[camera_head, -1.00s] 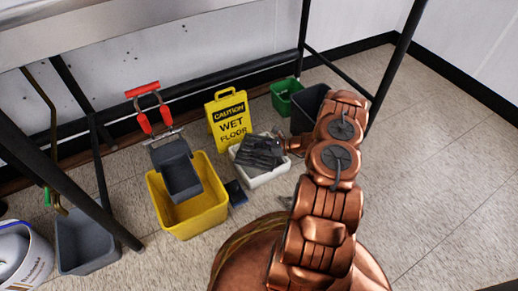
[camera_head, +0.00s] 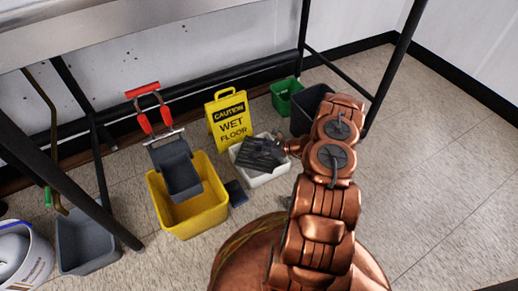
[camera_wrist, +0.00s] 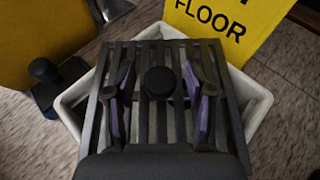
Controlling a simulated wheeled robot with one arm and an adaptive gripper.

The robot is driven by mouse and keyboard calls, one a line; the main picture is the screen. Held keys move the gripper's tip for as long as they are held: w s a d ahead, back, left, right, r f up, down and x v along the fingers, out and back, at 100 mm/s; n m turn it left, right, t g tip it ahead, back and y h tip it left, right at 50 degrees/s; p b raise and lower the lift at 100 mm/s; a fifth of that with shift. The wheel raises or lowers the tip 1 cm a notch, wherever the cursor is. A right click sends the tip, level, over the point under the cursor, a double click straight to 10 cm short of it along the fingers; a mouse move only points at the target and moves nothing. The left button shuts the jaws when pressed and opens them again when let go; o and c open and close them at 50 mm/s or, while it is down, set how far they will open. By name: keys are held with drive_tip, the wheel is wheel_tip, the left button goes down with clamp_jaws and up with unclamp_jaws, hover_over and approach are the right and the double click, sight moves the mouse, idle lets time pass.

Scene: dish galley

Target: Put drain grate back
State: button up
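The drain grate is a dark slotted plate (camera_wrist: 147,125) with a round black knob (camera_wrist: 160,82) in its middle. It lies across the white bin (camera_wrist: 258,104). In the head view the grate (camera_head: 262,152) shows at the white bin (camera_head: 262,181), partly hidden by my wrist. My gripper (camera_wrist: 161,100) is over the grate, with one purple-padded finger on each side of the knob and gaps between. It looks open and empty. In the head view my gripper (camera_head: 276,149) is small and its fingers are hard to make out. The drain opening is not visible.
A yellow wet floor sign (camera_head: 229,121) stands behind the white bin. A yellow mop bucket (camera_head: 185,216) and a small dark blue object (camera_head: 236,193) are to the left. Green (camera_head: 286,97) and dark (camera_head: 309,108) bins stand behind. Table legs frame the area; floor at right is clear.

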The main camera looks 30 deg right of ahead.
drive_tip(key=shift+r, duration=0.15)
drive_tip(key=shift+r, duration=0.4)
drive_tip(key=shift+s+d+r, duration=0.2)
drive_tip(key=shift+r, duration=0.1)
drive_tip(key=p+v, duration=0.5)
drive_tip(key=v, duration=0.6)
drive_tip(key=shift+s, duration=0.2)
idle(0.3)
